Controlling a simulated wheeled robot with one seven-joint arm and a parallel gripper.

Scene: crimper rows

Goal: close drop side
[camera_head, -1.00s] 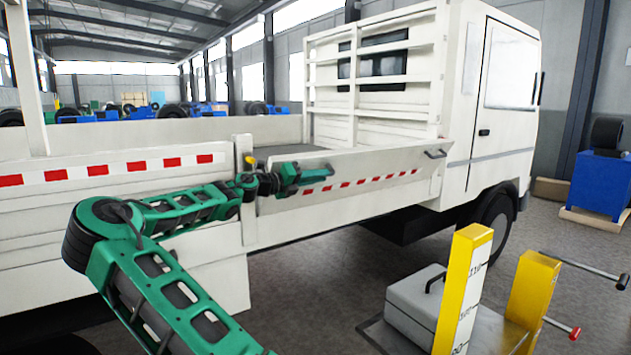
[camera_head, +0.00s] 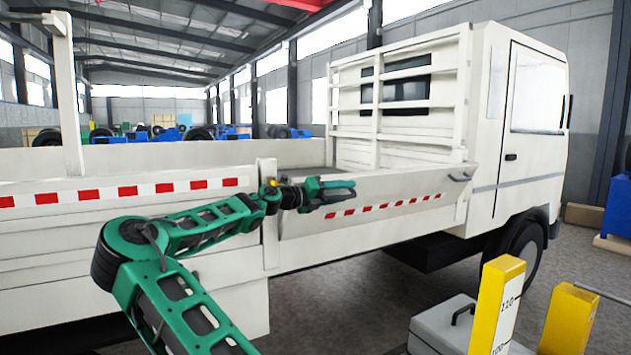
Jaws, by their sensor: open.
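The drop side (camera_head: 385,207) is a white panel with red and white marker stripes on the front part of the truck bed. It leans outward at its top, apart from the upright post (camera_head: 268,222) at its left end. A handle-like latch (camera_head: 459,178) shows near its upper right corner. My gripper (camera_head: 350,190) is open and lies over the left part of the panel, near its upper edge. I cannot tell whether it touches the panel. My arm hides the panel's upper left corner.
The rear side panel (camera_head: 90,200) stands upright to the left. The white cab (camera_head: 520,130) is at the right. Yellow posts (camera_head: 500,300) and a grey box (camera_head: 440,325) stand on the floor at the lower right. Grey floor is free below the bed.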

